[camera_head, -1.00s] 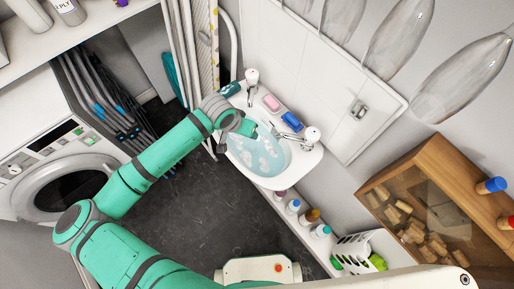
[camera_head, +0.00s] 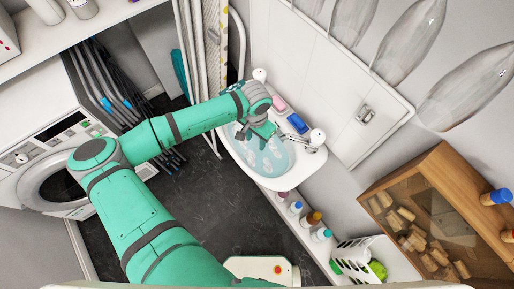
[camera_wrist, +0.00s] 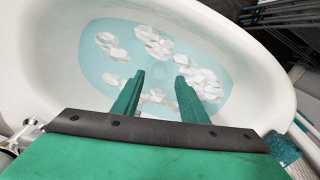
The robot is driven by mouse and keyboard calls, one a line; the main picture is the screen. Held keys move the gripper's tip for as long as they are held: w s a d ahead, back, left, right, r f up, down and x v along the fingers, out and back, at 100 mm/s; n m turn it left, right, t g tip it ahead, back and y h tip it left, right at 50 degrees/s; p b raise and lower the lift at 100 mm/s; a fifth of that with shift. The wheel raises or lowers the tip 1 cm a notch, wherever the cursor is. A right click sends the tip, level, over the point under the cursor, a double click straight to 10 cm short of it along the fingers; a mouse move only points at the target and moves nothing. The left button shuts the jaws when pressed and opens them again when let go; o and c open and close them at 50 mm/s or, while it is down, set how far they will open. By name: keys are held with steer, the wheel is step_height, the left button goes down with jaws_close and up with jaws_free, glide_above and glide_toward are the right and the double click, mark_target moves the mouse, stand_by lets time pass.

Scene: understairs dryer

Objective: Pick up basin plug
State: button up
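The white basin (camera_head: 289,183) holds pale blue water with clumps of white foam. It fills much of the wrist view too (camera_wrist: 272,100). I cannot make out the basin plug for certain; a faint round shape shows under the water between my fingertips in the wrist view, and I cannot tell if it is the plug or the drain. My gripper (camera_wrist: 159,80) is open and empty, its two green fingers pointing down over the water. In the head view my gripper (camera_head: 266,131) is above the back part of the basin and hides some of it.
A pink soap (camera_head: 279,103) and a blue sponge (camera_head: 297,123) lie on the basin's back ledge, close to my gripper. White-topped taps (camera_head: 317,137) stand at its right. Bottles (camera_head: 313,218) line a low shelf. A washing machine (camera_head: 60,180) is at left.

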mark_target(257, 147)
step_height(257, 147, down, 5)
steer(key=shift+w+d, duration=0.15)
jaws_close()
steer(key=shift+r, duration=0.15)
